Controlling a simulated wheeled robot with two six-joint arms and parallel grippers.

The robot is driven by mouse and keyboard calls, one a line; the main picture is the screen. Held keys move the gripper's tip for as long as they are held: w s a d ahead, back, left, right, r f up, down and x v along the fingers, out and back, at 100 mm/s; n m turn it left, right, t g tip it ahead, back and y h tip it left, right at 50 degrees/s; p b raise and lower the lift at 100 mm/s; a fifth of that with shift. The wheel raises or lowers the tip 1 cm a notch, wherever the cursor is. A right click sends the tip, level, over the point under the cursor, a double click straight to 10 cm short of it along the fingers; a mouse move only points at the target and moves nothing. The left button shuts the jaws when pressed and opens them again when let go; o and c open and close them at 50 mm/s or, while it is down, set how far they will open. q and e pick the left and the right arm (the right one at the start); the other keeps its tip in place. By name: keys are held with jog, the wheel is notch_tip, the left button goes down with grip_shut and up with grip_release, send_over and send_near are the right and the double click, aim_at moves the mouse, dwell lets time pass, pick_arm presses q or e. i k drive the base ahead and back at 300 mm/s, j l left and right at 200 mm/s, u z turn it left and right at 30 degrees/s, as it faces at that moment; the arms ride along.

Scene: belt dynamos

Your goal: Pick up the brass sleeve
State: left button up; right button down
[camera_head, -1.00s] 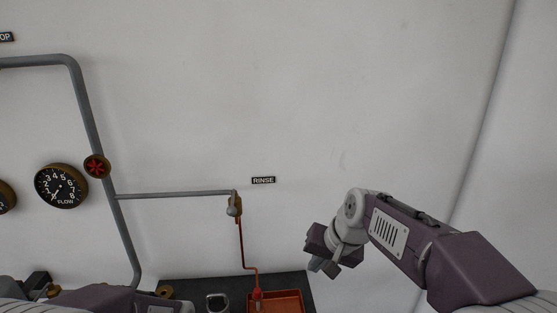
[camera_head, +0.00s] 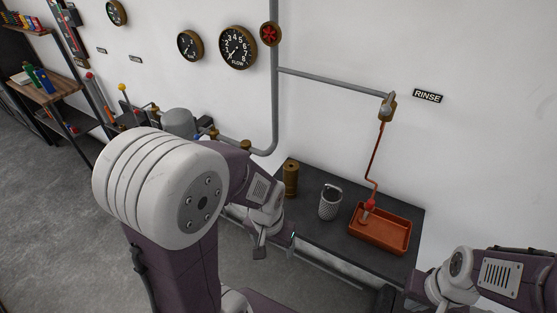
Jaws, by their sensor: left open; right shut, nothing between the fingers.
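A brass cylinder (camera_head: 290,180), which looks like the brass sleeve, stands upright at the left end of the dark bench (camera_head: 325,240). My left gripper (camera_head: 276,245) is open and empty in front of the bench's left end, below the cylinder in the picture and apart from it. My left arm's large white joint fills the left middle of the view. My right gripper (camera_head: 388,298) is at the lower right, by the bench's front edge. It is small and partly cut off, with nothing seen in it.
A grey perforated basket (camera_head: 330,202) stands right of the cylinder. An orange tray (camera_head: 381,231) sits at the bench's right, under a red pipe (camera_head: 374,165) and a RINSE sign (camera_head: 428,96). Gauges (camera_head: 238,48) and pipes line the wall. A shelf (camera_head: 45,90) stands far left.

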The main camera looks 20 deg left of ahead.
aim_at(291, 168)
jog(key=u, duration=0.8)
jog(key=i+j+z, duration=0.1)
jog(key=j+z, duration=0.4)
jog(key=j, duration=0.3)
jog(key=j+z, duration=0.45)
jog(key=j, duration=0.3)
